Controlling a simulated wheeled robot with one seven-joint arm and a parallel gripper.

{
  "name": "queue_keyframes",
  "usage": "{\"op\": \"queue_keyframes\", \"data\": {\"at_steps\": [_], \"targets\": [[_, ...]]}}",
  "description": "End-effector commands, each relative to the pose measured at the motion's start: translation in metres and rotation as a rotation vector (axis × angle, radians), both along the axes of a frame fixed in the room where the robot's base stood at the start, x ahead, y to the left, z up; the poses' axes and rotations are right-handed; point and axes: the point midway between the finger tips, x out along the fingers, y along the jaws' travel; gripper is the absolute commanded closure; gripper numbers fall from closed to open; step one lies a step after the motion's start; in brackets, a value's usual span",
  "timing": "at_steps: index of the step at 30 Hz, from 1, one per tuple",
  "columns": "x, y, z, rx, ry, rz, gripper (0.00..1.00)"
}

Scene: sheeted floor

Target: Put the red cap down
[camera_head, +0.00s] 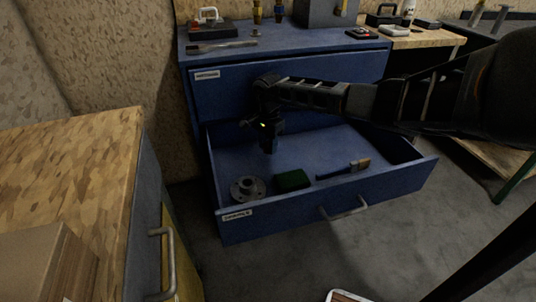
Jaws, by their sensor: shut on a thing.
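My gripper (270,146) points down over the open lower drawer (316,206) of the blue cabinet, above its left half. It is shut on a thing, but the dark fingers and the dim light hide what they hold. I cannot make out any red of the cap at the fingertips. The gripper looks raised above the drawer floor.
A wooden-topped counter (75,165) stands at left. Several tools sit on the cabinet top (290,42).

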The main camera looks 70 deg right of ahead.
Motion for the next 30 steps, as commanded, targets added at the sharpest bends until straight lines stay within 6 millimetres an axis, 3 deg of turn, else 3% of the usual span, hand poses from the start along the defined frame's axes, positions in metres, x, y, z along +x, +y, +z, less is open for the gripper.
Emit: {"op": "queue_keyframes", "data": {"at_steps": [9, 21, 22, 30], "targets": [[0.000, 0.001, -0.040, 0.002, 0.002, 0.000, 1.00], [0.000, 0.000, -0.044, 0.000, 0.001, 0.000, 1.00], [0.000, 0.000, -0.043, 0.000, 0.001, 0.000, 0.61], [0.000, 0.000, -0.043, 0.000, 0.001, 0.000, 0.38]]}}
